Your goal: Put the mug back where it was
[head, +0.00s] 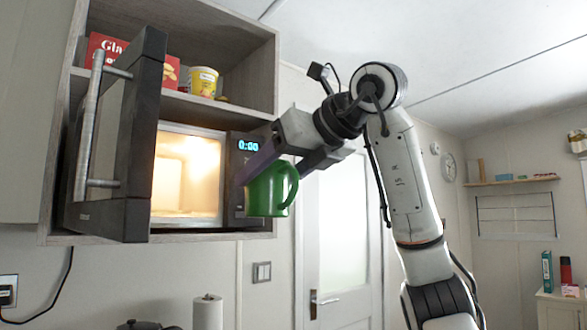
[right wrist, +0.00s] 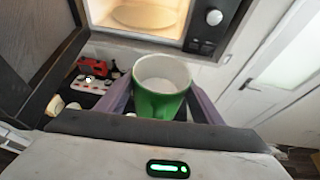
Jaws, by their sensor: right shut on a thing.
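A green mug (head: 267,190) with a white inside hangs upright in the air in front of the microwave's control panel. My right gripper (head: 272,168) is shut on the mug, with one finger on each side of it. In the right wrist view the mug (right wrist: 161,88) sits between the two fingers (right wrist: 160,97) and looks empty. The microwave (head: 187,175) is open and lit inside, with its door (head: 120,130) swung out to the left. The turntable (right wrist: 145,15) shows in the right wrist view with nothing on it. My left gripper is not in view.
A red box (head: 105,48) and a yellow tub (head: 202,81) stand on the shelf above the microwave. A paper towel roll (head: 207,311) and a dark lid (head: 148,325) are below.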

